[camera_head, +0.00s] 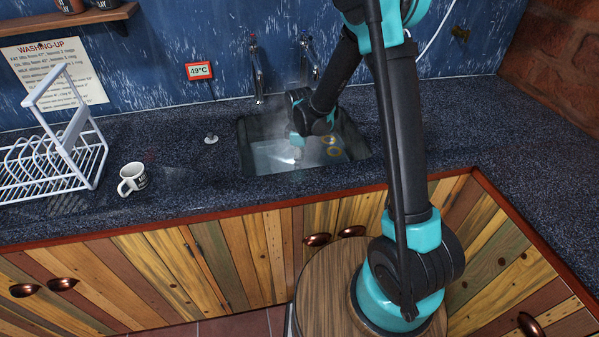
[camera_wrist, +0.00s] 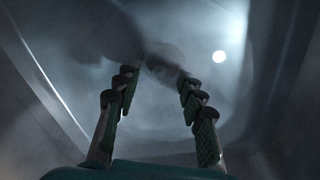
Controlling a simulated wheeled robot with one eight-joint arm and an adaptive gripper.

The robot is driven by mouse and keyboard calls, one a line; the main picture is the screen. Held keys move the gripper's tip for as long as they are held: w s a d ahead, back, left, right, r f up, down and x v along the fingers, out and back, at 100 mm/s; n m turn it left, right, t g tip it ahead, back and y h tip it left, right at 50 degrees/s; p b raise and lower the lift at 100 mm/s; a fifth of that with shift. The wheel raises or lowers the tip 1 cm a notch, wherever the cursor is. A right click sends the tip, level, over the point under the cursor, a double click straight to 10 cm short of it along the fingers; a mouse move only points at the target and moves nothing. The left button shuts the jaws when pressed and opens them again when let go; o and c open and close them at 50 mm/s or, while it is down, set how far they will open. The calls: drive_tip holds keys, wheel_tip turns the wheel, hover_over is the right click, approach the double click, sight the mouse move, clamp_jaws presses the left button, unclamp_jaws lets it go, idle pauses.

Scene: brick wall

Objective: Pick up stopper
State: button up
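My gripper (camera_head: 297,152) reaches down into the sink (camera_head: 262,162), which holds cloudy, steaming water. In the wrist view its two fingers (camera_wrist: 157,84) stand apart, with a clear gap between the tips. A dim, blurred rounded shape (camera_wrist: 165,68) shows just beyond the fingertips; I cannot tell what it is or whether it touches them. A small pale knob-like piece (camera_head: 211,139) stands on the counter left of the sink, apart from my gripper. It may be the stopper, but it is too small to be sure.
A mug (camera_head: 132,178) and a white dish rack (camera_head: 60,150) stand on the left counter (camera_head: 185,195). The right counter is clear.

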drive_tip(key=shift+f, duration=0.5)
clamp_jaws()
drive_tip(key=shift+r, duration=0.15)
